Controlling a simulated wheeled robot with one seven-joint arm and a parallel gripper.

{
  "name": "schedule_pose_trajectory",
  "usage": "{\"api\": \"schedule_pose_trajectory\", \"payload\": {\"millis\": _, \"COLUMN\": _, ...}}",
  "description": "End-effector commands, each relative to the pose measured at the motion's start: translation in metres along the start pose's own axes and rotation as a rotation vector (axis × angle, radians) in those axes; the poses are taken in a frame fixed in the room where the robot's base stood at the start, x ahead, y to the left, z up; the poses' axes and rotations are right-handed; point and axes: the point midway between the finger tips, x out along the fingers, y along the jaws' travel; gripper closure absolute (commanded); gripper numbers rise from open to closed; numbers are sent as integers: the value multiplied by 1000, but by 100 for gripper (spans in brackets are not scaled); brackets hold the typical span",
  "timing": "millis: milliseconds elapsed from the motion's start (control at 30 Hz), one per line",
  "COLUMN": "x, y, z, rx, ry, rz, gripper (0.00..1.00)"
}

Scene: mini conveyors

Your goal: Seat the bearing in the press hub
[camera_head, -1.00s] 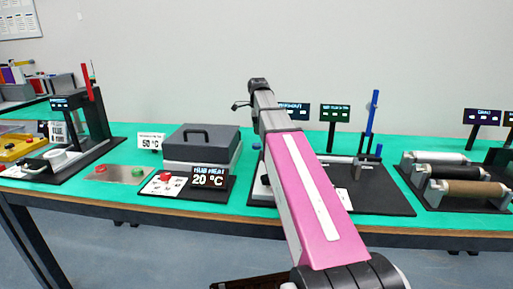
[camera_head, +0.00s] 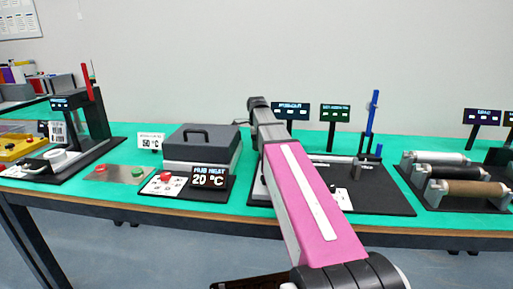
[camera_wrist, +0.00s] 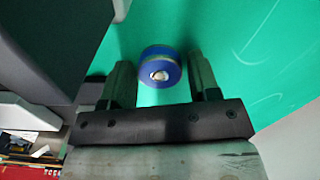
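In the wrist view, my gripper (camera_wrist: 160,62) is open, with one finger on each side of a round blue part (camera_wrist: 160,54) with a pale band and a metal centre. It may be the bearing. It appears between or just beyond the fingertips over the green surface; I cannot tell whether they touch it. In the head view my arm hides this part and the fingers. A black press-like stand with a red lever (camera_head: 91,88) is at the left, with a white ring (camera_head: 57,157) at its base. A stand with a blue lever (camera_head: 372,112) is right of my arm. I cannot tell which holds the press hub.
A grey lidded box (camera_head: 202,148) stands left of my arm, with a "HUB HEAT 20 °C" display (camera_head: 209,178) before it. Rollers (camera_head: 460,188) stand at the right. The green table (camera_head: 130,135) has bare patches between stations. A dark body fills the wrist view's upper left.

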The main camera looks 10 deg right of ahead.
Motion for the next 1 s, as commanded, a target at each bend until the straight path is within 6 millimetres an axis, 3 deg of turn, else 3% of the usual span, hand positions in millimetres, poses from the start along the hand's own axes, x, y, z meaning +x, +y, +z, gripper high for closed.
{"api": "schedule_pose_trajectory", "payload": {"millis": 33, "x": 0, "y": 0, "z": 0, "rx": 0, "ry": 0, "rz": 0, "gripper": 60}}
{"api": "schedule_pose_trajectory", "payload": {"millis": 100, "x": 0, "y": 0, "z": 0, "rx": 0, "ry": 0, "rz": 0, "gripper": 82}}
{"api": "schedule_pose_trajectory", "payload": {"millis": 200, "x": 0, "y": 0, "z": 0, "rx": 0, "ry": 0, "rz": 0, "gripper": 86}}
{"api": "schedule_pose_trajectory", "payload": {"millis": 667, "x": -12, "y": -1, "z": 0, "rx": 0, "ry": 0, "rz": -1, "gripper": 86}}
{"api": "schedule_pose_trajectory", "payload": {"millis": 1000, "x": -62, "y": -1, "z": 0, "rx": 0, "ry": 0, "rz": -2, "gripper": 86}}
